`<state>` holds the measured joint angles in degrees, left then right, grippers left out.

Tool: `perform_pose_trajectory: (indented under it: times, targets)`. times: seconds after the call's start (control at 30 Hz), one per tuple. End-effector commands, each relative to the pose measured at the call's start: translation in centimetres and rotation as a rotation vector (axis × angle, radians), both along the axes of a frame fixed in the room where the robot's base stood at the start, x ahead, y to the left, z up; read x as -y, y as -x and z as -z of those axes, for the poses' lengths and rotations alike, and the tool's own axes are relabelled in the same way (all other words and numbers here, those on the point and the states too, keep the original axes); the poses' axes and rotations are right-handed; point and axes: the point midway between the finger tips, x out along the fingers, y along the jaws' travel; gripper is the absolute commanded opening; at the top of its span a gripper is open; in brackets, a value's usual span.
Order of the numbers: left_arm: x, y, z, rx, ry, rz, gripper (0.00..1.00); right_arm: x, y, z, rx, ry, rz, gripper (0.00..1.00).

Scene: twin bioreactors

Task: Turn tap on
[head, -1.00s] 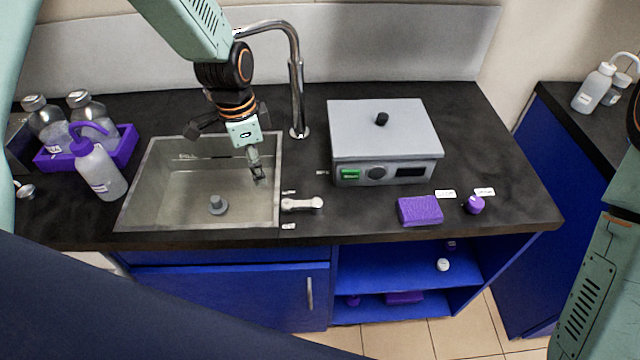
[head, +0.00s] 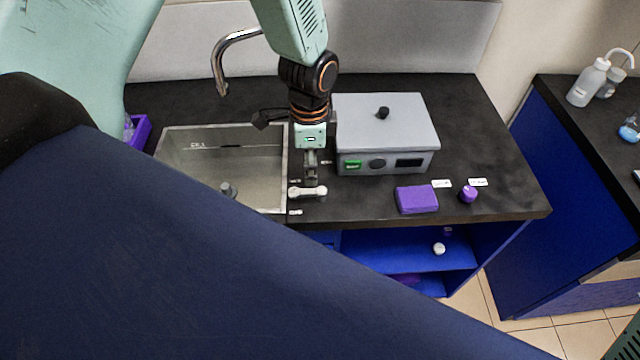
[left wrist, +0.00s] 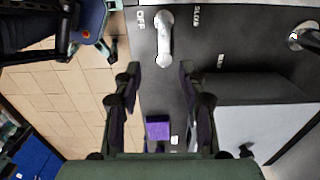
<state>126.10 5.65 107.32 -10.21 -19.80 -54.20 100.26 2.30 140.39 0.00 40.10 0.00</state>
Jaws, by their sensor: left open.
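The tap lever (head: 307,191) is a short pale metal handle on the black counter, just right of the sink. It lies roughly left to right in the head view. It also shows in the left wrist view (left wrist: 164,42), with small labels around it, one reading OFF. The curved metal tap spout (head: 219,72) rises behind the sink (head: 220,165). My left gripper (head: 311,178) points down just behind the lever in the head view. In the left wrist view its fingers (left wrist: 160,72) are apart and empty, with the lever beyond their tips. My right gripper is out of view.
A grey box instrument (head: 388,125) stands close to the right of my left gripper. A purple sponge (head: 416,200) and a small purple object (head: 468,195) lie at the front right. A purple crate (head: 138,131) is partly hidden at left.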

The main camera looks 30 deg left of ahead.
Motion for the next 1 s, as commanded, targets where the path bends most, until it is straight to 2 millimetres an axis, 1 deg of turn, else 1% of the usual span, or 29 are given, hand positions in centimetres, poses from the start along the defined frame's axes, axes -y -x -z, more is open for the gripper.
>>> perform_pose_trajectory:
  times: [0.07, 0.17, 0.4, 0.6, 0.77, 1.0]
  targets:
    - [-0.1, -0.2, 0.3, 0.012, 0.001, -0.008, 0.41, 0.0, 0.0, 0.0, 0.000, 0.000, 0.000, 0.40]
    - [-0.3, -0.2, 1.2, 0.012, 0.001, -0.016, 0.41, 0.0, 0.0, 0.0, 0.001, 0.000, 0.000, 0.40]
    - [-0.4, -0.1, 4.9, 0.011, 0.001, -0.018, 0.41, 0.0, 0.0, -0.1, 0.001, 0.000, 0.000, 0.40]
    - [-0.3, -0.2, 7.2, 0.014, 0.001, -0.017, 0.41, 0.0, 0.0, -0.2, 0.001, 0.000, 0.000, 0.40]
    - [-0.3, -0.2, 7.8, 0.015, 0.001, -0.016, 0.41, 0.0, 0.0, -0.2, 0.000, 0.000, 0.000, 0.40]
    - [-0.2, -0.2, 7.8, 0.015, 0.001, -0.014, 0.41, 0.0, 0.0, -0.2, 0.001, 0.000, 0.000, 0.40]
